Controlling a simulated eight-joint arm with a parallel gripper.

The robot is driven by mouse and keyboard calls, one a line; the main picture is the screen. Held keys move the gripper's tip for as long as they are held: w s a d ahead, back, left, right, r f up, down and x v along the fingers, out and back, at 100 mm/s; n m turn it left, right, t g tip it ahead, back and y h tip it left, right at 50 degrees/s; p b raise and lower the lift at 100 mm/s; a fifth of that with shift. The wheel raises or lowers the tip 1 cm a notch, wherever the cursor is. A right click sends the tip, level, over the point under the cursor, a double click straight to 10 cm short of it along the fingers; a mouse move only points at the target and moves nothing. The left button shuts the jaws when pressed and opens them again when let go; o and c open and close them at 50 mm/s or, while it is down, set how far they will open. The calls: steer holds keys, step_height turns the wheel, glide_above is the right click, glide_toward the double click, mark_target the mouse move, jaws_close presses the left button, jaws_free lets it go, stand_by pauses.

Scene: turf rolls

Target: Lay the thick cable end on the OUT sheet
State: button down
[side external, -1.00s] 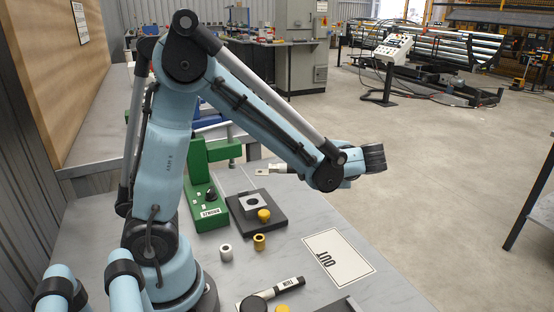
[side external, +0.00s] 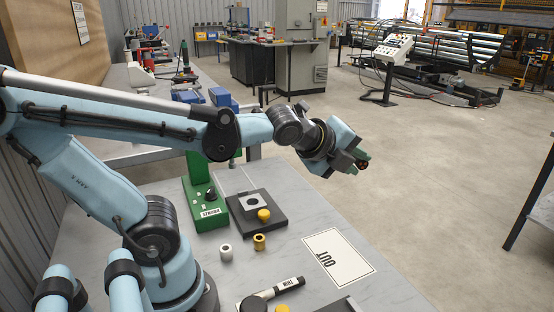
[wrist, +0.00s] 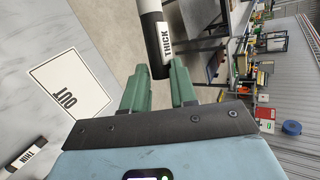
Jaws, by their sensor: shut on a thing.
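My gripper (wrist: 160,88) is shut on the thick cable end (wrist: 154,35), a black and white piece labelled THICK, in the wrist view. In the side view my gripper (side external: 361,160) is raised, pointing right, beyond the table's far right edge; the cable end is hard to make out there. The OUT sheet (side external: 338,262) is a white, black-bordered sheet lying flat on the grey table, bare, nearer the camera than my gripper. It also shows left of my fingers in the wrist view (wrist: 84,78).
A black piece labelled THIN (side external: 292,284) lies at the table's front. A green device (side external: 207,205), a dark block (side external: 265,216) with a yellow knob, and silver (side external: 226,253) and brass (side external: 259,242) rings stand left of the sheet. Table around the sheet is mostly clear.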

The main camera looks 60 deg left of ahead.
steer(key=s+d+f+n+g+y, duration=0.35)
steer(key=d+n+y, duration=0.2)
steer(key=d, duration=0.25)
steer(key=s+d+f+n+g+y, duration=0.2)
steer(key=d+f+n+g+y, duration=0.2)
steer(key=d+n, duration=0.35)
steer(key=w+a+f, duration=0.3)
steer(key=a, duration=0.1)
steer(key=w+a+f, duration=0.3)
steer(key=w, duration=0.1)
steer(key=shift+w+a+f, duration=0.2)
steer(key=shift+a+f, duration=0.1)
steer(key=shift+a, duration=0.05)
steer(key=shift+f, duration=2)
steer(key=shift+f, duration=0.4)
